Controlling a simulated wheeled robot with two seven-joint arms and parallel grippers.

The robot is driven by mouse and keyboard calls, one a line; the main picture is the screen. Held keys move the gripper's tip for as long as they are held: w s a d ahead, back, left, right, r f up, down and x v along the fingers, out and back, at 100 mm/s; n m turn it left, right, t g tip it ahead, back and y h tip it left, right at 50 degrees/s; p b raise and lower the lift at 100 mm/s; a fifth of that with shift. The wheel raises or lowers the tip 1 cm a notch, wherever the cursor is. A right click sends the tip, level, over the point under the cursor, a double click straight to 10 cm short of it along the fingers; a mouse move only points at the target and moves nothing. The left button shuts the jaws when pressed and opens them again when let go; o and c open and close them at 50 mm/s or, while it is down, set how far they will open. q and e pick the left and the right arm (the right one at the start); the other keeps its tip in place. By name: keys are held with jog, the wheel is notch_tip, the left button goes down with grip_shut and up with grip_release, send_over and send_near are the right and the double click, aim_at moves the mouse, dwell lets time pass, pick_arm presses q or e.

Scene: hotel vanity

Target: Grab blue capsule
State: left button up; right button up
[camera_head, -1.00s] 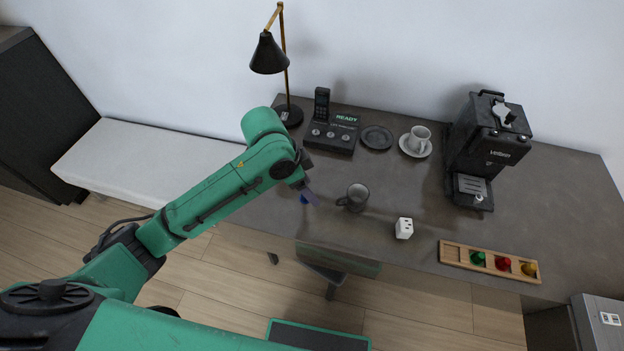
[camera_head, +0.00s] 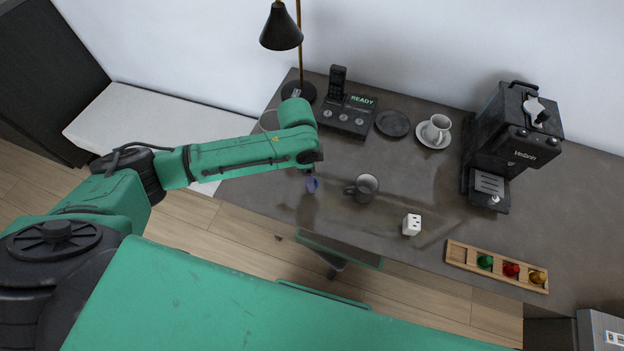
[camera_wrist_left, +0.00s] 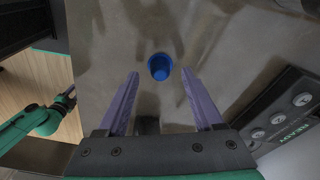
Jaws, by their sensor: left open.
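The blue capsule (camera_wrist_left: 160,67) stands on the dark counter, its round top showing in the left wrist view. It appears between and slightly beyond the fingertips of my left gripper (camera_wrist_left: 160,75), which is open with two purple fingers apart and empty. In the head view my left gripper (camera_head: 311,180) points down over the counter, left of the dark mug. A blue-purple patch shows there; I cannot tell finger from capsule. My right arm shows small at the left of the wrist view, with its gripper (camera_wrist_left: 66,97) too small to read.
A wooden tray (camera_head: 460,254) holds green, red and yellow capsules. A READY panel (camera_head: 346,120), lamp (camera_head: 282,30), plate (camera_head: 392,123), cup (camera_head: 437,127) and coffee machine (camera_head: 510,140) line the back.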

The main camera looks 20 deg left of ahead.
pick_arm(q)
jog(key=shift+d+f, duration=0.1)
jog(key=shift+f, duration=0.5)
grip_shut()
